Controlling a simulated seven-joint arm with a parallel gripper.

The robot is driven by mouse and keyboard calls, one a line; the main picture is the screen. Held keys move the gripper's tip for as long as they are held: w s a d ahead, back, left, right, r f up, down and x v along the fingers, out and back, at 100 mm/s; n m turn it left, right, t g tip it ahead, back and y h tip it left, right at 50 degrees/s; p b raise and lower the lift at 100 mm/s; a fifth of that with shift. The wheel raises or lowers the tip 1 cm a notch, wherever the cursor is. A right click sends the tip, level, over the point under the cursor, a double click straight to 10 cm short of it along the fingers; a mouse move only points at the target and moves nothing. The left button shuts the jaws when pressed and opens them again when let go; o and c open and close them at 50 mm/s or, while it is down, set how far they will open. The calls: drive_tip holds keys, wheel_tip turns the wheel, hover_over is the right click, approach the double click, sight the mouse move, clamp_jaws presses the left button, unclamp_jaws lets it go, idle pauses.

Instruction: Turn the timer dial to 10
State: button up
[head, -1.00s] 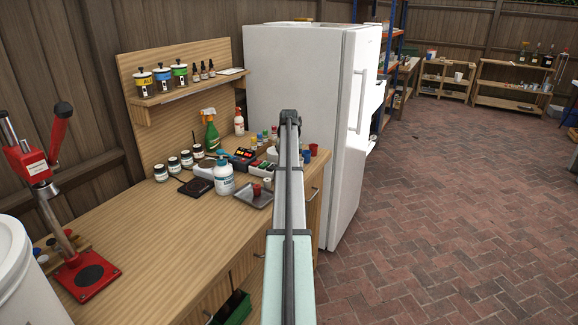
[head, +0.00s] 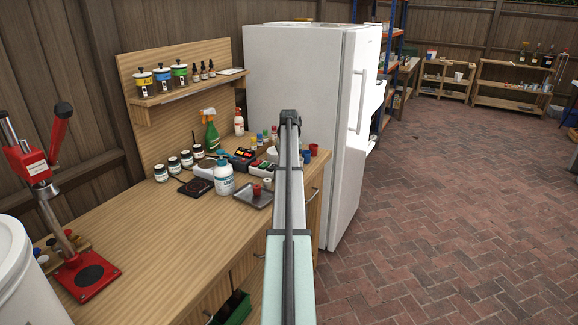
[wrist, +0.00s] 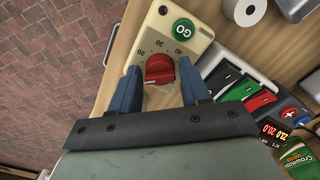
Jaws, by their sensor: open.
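In the wrist view, a cream timer (wrist: 205,47) lies below my gripper, with a red dial (wrist: 160,68) and a green GO button (wrist: 182,28). The marks 20, 30 and 40 show around the dial's far side; its near side and any 10 mark are hard to make out. My gripper (wrist: 160,78) is open. Its two blue fingers stand on the left and right of the dial, with the dial between their tips. I cannot tell whether either finger touches it. In the head view my own arm hides the gripper and the timer.
A block with black, green and red switches (wrist: 243,88) sits close right of the timer. A white roll (wrist: 244,10) is beyond. A green-labelled bottle (wrist: 300,158) stands at lower right. The bench (head: 150,245) has clear wood at its front; a white fridge (head: 295,85) stands behind.

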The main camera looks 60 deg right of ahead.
drive_tip(key=shift+r, duration=0.1)
wheel_tip(320, 180, up, 14)
idle(0.5)
drive_tip(key=shift+f, duration=0.2)
